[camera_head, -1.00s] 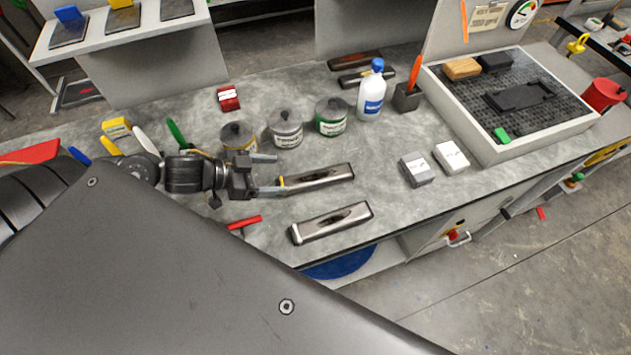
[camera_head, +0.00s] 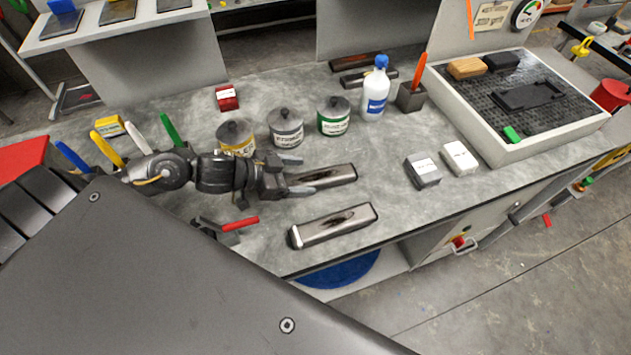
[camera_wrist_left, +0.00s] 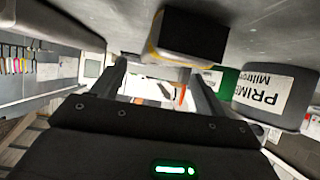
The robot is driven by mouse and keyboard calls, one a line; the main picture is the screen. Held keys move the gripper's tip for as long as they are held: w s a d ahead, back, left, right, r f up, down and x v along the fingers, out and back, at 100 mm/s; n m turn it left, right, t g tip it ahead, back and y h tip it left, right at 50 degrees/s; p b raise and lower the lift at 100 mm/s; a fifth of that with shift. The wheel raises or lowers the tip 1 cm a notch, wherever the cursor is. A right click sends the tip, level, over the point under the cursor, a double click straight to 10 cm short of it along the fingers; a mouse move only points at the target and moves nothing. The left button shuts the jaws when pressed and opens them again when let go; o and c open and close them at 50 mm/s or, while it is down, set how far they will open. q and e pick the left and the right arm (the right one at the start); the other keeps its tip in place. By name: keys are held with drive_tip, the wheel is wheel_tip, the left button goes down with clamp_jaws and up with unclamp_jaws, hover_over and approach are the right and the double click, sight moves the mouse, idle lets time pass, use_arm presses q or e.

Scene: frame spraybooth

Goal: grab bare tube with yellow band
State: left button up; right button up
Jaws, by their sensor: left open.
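A bare metal frame tube (camera_head: 328,176) lies on the grey bench, with its left end near my left gripper. In the left wrist view its dark end (camera_wrist_left: 193,36) shows a yellow edge, which I take to be the band; in the head view that end is hidden by the gripper. My left gripper (camera_head: 297,176) is open and empty, its two fingers close to that end. In the wrist view the tube end sits off to one side of the finger gap (camera_wrist_left: 162,84), not between the fingers. A second tube (camera_head: 336,226) with a white end lies nearer the front edge. My right gripper is out of view.
Several lidded paint pots, such as the green one (camera_head: 333,116), stand just behind the tube. A red-handled tool (camera_head: 238,223) lies below the gripper. A white bottle (camera_head: 376,95), two small boxes and a mesh-topped tray (camera_head: 525,146) stand right. Bench between is clear.

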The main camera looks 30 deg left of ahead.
sight(314, 177)
use_arm(q)
drive_tip(key=b+x, duration=0.1)
drive_tip(key=x, duration=0.2)
drive_tip(key=shift+w+d+f, duration=0.15)
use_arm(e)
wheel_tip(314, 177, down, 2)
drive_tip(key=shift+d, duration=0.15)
